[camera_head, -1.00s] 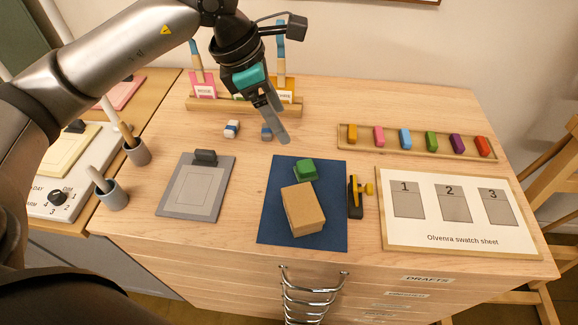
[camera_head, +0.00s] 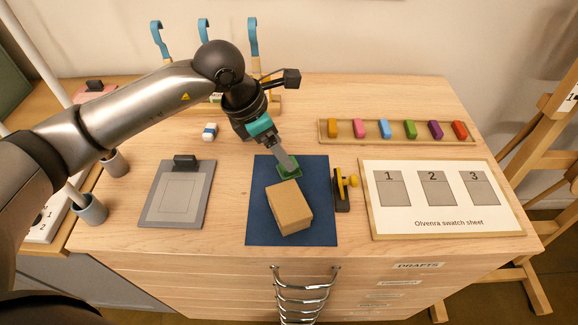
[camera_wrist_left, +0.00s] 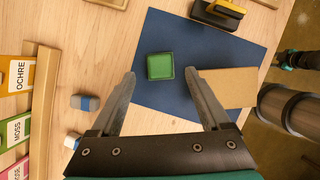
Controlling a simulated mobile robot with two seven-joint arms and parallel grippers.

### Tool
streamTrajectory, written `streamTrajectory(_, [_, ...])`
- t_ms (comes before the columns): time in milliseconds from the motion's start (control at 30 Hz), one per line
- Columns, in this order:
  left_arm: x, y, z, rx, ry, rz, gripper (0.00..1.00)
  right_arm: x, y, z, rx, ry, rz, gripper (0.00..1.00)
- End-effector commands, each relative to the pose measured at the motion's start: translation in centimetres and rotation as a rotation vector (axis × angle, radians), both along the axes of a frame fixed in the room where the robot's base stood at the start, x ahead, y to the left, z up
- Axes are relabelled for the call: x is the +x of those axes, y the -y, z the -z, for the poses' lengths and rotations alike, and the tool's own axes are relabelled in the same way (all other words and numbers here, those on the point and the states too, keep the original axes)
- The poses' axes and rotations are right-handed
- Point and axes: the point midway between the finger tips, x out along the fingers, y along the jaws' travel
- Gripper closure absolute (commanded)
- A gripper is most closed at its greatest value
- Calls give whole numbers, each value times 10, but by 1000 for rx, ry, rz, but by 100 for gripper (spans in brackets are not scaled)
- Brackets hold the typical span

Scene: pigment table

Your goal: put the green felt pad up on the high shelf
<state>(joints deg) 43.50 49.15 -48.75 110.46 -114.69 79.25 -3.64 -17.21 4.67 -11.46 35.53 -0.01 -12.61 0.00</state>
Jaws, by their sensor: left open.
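The green felt pad (camera_head: 289,172), a small square with a darker rim, lies on the blue mat (camera_head: 265,226), just behind a tan box. In the wrist view the pad (camera_wrist_left: 160,66) lies ahead of my left gripper's open fingers, in line with the space between them. My left gripper (camera_head: 286,165) points down over the pad and partly covers it in the head view. Nothing is held, and contact cannot be told. A small dark and teal part at the wrist view's right edge looks like my right gripper (camera_wrist_left: 286,60); its jaws are unclear. No high shelf shows.
The tan box (camera_head: 282,207) stands close in front of the pad. A black and yellow tool (camera_head: 342,190) lies right of the mat. The swatch sheet (camera_head: 440,205), a rack of colour blocks (camera_head: 397,140) and a grey clipboard (camera_head: 177,205) surround it. Bare wood lies behind the mat.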

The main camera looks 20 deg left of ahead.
Motion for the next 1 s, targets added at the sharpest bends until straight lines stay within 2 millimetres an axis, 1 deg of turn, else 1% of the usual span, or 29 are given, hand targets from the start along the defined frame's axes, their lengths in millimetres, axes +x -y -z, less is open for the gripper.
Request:
streamTrajectory(33, [1,2,9,0,-4,0,20,0,0,1,0,0,0,50])
streamTrajectory(100, [3,5,21,0,-6,1,20,0,0,2,0,0,0,50])
streamTrajectory(233, [7,10,35,0,-4,0,20,0,0,4,0,0,1,50])
streamTrajectory(333, [9,12,40,1,-2,0,20,0,0,5,0,0,1,50])
streamTrajectory(533, [9,11,40,1,-2,0,20,0,0,4,0,0,1,50])
streamTrajectory(567, [9,11,40,1,-2,0,22,0,0,4,0,0,1,50])
streamTrajectory(1000, [9,11,40,1,-2,0,72,0,0,4,0,0,1,50])
